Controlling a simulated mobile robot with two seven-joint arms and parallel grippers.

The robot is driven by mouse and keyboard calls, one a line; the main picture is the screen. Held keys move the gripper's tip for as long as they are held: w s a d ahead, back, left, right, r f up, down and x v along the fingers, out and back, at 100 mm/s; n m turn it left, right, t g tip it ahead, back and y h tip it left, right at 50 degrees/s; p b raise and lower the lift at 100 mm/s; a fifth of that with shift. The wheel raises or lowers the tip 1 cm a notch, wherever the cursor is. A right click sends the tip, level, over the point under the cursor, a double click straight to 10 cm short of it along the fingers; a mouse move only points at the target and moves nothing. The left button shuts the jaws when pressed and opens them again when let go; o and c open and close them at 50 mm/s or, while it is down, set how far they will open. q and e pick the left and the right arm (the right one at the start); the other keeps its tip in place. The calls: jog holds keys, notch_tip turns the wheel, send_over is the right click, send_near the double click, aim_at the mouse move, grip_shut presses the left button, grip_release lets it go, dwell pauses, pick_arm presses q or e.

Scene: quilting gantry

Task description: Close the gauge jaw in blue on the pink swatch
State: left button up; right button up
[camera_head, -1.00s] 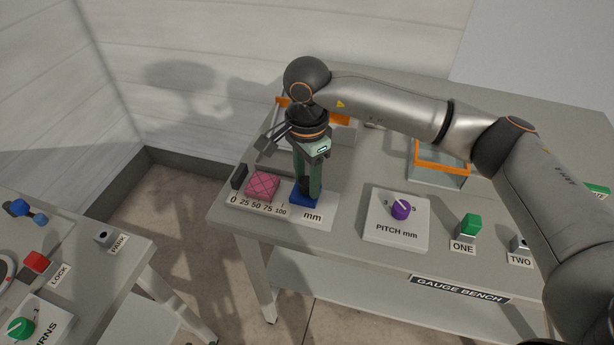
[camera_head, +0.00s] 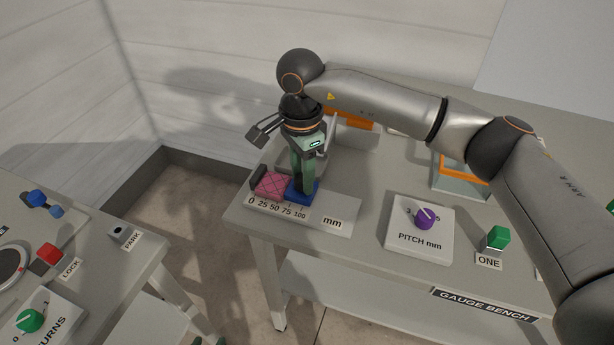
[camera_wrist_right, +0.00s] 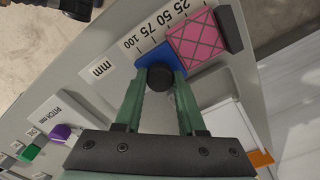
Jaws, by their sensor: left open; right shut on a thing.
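The blue gauge jaw (camera_head: 308,194) stands on the scale plate, just right of the pink swatch (camera_head: 271,184). My right gripper (camera_head: 301,179) points down over the jaw. In the right wrist view its green fingers (camera_wrist_right: 161,82) are shut on the dark round knob (camera_wrist_right: 160,77) on top of the blue jaw (camera_wrist_right: 152,54). The jaw's side meets the pink swatch (camera_wrist_right: 197,40) there, with no clear gap visible. A dark fixed stop (camera_wrist_right: 229,29) sits at the swatch's other side. My left gripper is not in view.
The scale strip (camera_head: 333,222) runs in front of the swatch. To the right are the pitch dial (camera_head: 425,217) and a green button (camera_head: 498,237) marked ONE. An orange-edged tray (camera_head: 349,121) lies behind my right gripper. Another bench (camera_head: 117,262) stands at left across a floor gap.

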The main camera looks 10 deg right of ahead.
pick_arm(q)
jog(key=shift+s+f, duration=0.25)
jog(key=shift+s, duration=0.05)
pick_arm(e)
jog(key=o, duration=1)
jog(key=shift+r, duration=0.1)
pick_arm(q)
jog(key=shift+a, duration=0.1)
pick_arm(e)
notch_tip(320, 180, up, 12)
jog(key=shift+r, duration=0.2)
